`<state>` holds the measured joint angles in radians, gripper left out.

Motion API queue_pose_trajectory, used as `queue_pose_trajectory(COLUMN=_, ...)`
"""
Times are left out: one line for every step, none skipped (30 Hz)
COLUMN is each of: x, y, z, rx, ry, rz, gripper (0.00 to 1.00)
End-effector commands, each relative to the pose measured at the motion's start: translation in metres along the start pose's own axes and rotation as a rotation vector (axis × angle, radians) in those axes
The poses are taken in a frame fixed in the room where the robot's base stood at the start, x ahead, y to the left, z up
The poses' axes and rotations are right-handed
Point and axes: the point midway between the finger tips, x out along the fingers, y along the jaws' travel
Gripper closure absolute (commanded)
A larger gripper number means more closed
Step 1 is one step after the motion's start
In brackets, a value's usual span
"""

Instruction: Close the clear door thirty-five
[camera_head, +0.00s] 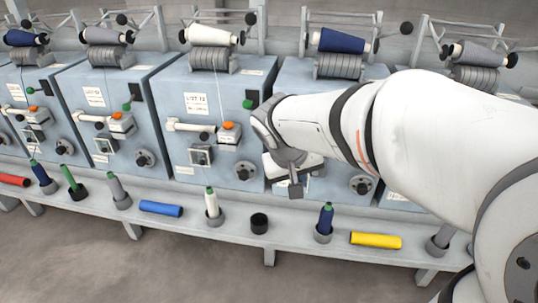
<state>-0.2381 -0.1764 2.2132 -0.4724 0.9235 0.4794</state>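I cannot make out a clear door or a number thirty-five in the head view. A row of blue-grey spinning machines fills the back, and their paper labels are mostly too small to read. My white arm comes in from the right, and my gripper (294,186) is in front of the lower left part of the machine with the dark blue top spool (341,41). The arm hides much of that machine's front. The gripper's dark fingertips point down, and their opening cannot be made out. Nothing is visibly held.
A grey ledge (283,232) runs along the machines. It bears upright bobbins in cups, such as a white one (211,203) and a dark blue one (325,220), an empty dark cup (259,223), and lying blue (161,209) and yellow (375,240) tubes. The floor (180,270) in front is clear.

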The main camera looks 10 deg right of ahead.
Motion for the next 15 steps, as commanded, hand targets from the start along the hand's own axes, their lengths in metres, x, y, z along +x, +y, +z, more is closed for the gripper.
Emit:
queue_pose_trajectory(x=0.033, y=-0.02, z=-0.006, rx=-0.012, ry=0.024, rz=0.027, gripper=1.0)
queue_pose_trajectory(x=0.041, y=-0.027, z=-0.013, rx=-0.013, ry=0.04, rz=0.044, gripper=1.0)
queue_pose_trajectory(x=0.051, y=-0.036, z=-0.021, rx=-0.015, ry=0.062, rz=0.063, gripper=1.0)
queue_pose_trajectory(x=0.058, y=-0.043, z=-0.027, rx=-0.015, ry=0.078, rz=0.078, gripper=1.0)
queue_pose_trajectory(x=0.063, y=-0.049, z=-0.033, rx=-0.016, ry=0.095, rz=0.09, gripper=1.0)
queue_pose_trajectory(x=0.07, y=-0.057, z=-0.04, rx=-0.016, ry=0.116, rz=0.105, gripper=1.0)
queue_pose_trajectory(x=0.075, y=-0.063, z=-0.045, rx=-0.015, ry=0.131, rz=0.114, gripper=1.0)
queue_pose_trajectory(x=0.079, y=-0.069, z=-0.049, rx=-0.014, ry=0.144, rz=0.122, gripper=1.0)
queue_pose_trajectory(x=0.083, y=-0.075, z=-0.054, rx=-0.014, ry=0.161, rz=0.132, gripper=1.0)
queue_pose_trajectory(x=0.085, y=-0.079, z=-0.058, rx=-0.014, ry=0.173, rz=0.138, gripper=1.0)
queue_pose_trajectory(x=0.087, y=-0.082, z=-0.06, rx=-0.013, ry=0.182, rz=0.143, gripper=1.0)
queue_pose_trajectory(x=0.089, y=-0.086, z=-0.064, rx=-0.012, ry=0.192, rz=0.148, gripper=1.0)
queue_pose_trajectory(x=0.09, y=-0.088, z=-0.066, rx=-0.012, ry=0.199, rz=0.151, gripper=1.0)
queue_pose_trajectory(x=0.091, y=-0.089, z=-0.067, rx=-0.01, ry=0.204, rz=0.153, gripper=1.0)
queue_pose_trajectory(x=0.092, y=-0.091, z=-0.069, rx=-0.01, ry=0.208, rz=0.155, gripper=1.0)
